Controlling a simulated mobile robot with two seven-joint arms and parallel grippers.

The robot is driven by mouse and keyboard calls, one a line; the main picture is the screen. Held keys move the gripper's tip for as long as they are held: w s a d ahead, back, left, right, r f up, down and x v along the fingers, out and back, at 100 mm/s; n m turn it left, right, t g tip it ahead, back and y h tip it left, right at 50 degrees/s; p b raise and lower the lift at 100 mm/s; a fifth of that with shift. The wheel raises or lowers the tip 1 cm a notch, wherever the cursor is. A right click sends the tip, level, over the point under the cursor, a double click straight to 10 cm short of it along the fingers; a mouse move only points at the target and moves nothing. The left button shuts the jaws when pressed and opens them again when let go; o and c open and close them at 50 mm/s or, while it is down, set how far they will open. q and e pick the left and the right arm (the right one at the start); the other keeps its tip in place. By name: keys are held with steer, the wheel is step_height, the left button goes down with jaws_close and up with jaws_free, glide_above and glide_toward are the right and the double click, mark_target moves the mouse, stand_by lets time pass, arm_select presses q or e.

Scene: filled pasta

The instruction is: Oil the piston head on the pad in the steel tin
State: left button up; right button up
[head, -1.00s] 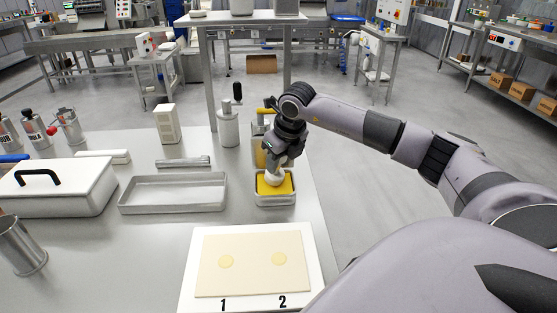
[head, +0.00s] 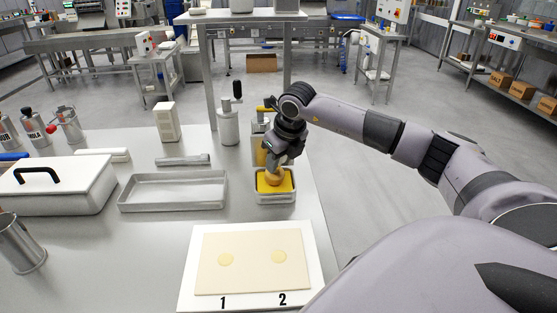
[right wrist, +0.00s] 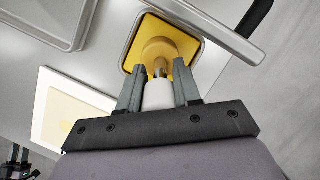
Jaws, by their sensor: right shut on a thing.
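The steel tin (head: 275,199) stands near the table's right edge. A yellow pad (head: 286,186) fills it. My right gripper (head: 275,163) is directly above the tin, pointing down and shut on the piston. In the right wrist view, the piston's white body (right wrist: 158,97) sits between the fingers (right wrist: 157,78). The head is tan-yellow and appears to rest on the pad (right wrist: 188,45); exact contact is hard to tell.
An empty steel tray (head: 172,207) is left of the tin. A container (head: 258,150) and a lidded bottle (head: 228,128) stand close behind.

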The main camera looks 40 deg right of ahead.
stand_by(0.5)
steer(key=shift+r+p, duration=2.6)
steer(key=shift+r, duration=0.95)
steer(key=shift+f, duration=0.1)
steer(key=shift+a+f+n, duration=0.15)
steer(key=shift+a+n, duration=0.3)
steer(key=shift+n, duration=0.05)
steer(key=s+a+n+g, duration=0.4)
steer(key=a+n, duration=0.7)
steer(key=n, duration=0.6)
steer(key=s+a+f+n+g+y, duration=0.1)
steer(key=s+a+n+g, duration=0.3)
steer(key=a+n, duration=0.7)
steer(key=s+n, duration=0.1)
steer(key=n, duration=0.6)
steer(key=shift+a+f+n, duration=0.15)
steer(key=shift+a+n, duration=0.1)
steer(key=shift+n, duration=0.05)
